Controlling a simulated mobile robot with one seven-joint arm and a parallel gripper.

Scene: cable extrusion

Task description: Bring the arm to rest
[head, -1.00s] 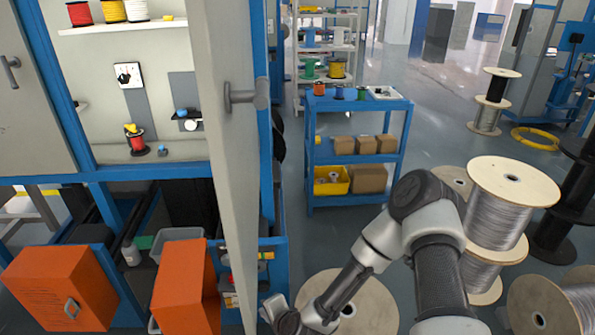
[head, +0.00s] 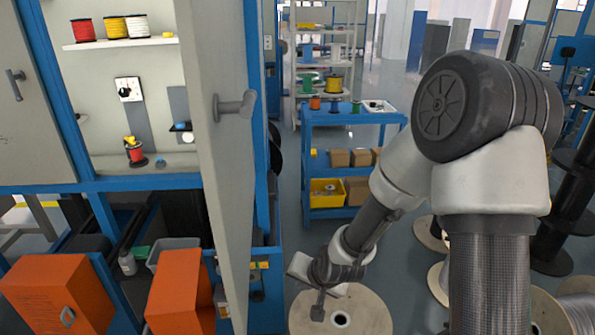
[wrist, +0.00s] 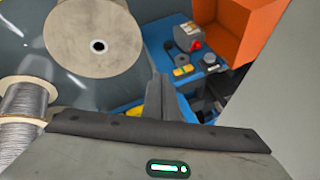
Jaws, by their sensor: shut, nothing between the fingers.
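My arm reaches up on the right side of the head view, with its elbow high and its forearm angled down to the left.
The open cabinet door (head: 225,150) stands just left of my arm. Orange boxes (head: 60,290) sit at lower left. A large wooden spool (head: 370,310) lies below my gripper, also in the wrist view (wrist: 85,30). A blue cart (head: 350,130) stands behind.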

